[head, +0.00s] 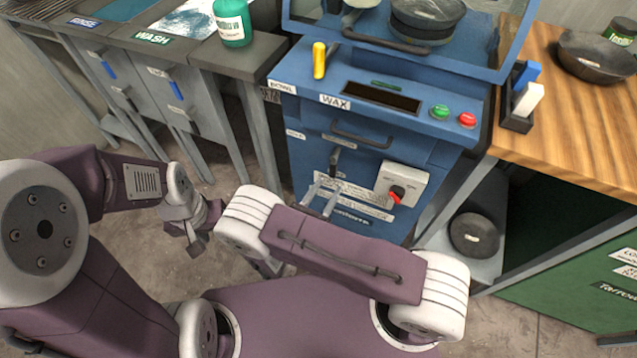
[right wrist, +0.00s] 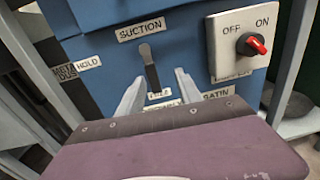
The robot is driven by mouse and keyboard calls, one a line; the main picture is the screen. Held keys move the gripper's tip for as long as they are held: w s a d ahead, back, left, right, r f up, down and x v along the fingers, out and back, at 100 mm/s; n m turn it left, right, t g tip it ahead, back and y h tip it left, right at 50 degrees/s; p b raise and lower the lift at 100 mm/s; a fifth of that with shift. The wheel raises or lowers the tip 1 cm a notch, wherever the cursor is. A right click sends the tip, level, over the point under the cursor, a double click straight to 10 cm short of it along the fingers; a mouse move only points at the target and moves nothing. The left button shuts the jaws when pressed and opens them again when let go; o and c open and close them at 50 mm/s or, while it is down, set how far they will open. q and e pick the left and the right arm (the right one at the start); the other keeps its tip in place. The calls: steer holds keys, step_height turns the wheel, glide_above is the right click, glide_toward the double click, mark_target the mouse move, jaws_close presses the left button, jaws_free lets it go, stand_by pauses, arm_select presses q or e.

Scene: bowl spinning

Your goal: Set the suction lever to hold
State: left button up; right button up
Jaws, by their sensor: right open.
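The suction lever (head: 335,158) is a dark handle on the front of the blue machine (head: 300,150). In the right wrist view the lever (right wrist: 149,65) stands nearly upright under the SUCTION label (right wrist: 141,30), its top leaning slightly left. The HOLD label (right wrist: 88,63) is to its left. My right gripper (head: 323,198) is open and empty just below the lever in the head view; its fingers flank the lever's lower part in the right wrist view (right wrist: 157,92). I cannot tell whether they touch it. My left gripper (head: 195,238) hangs far left, its jaws unclear.
Green and red buttons (head: 467,119) and a yellow lever (head: 319,60) are on the machine top. Sinks stand left, a wooden bench (head: 560,130) right.

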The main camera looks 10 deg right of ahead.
mark_target(333, 169)
steer(key=shift+n+t+y, duration=0.4)
steer(key=x, duration=0.2)
steer(key=b+x, duration=0.1)
steer(key=x, duration=0.2)
steer(key=a+x, duration=0.1)
steer(key=x, duration=0.1)
steer(key=shift+w+d+f+b, duration=0.15)
steer(key=shift+w+f+b, duration=0.2)
steer(key=shift+w, duration=0.35)
steer(key=shift+w+d+r, duration=0.1)
steer(key=shift+w+d, duration=0.1)
steer(key=shift+w, duration=0.15)
jaws_close()
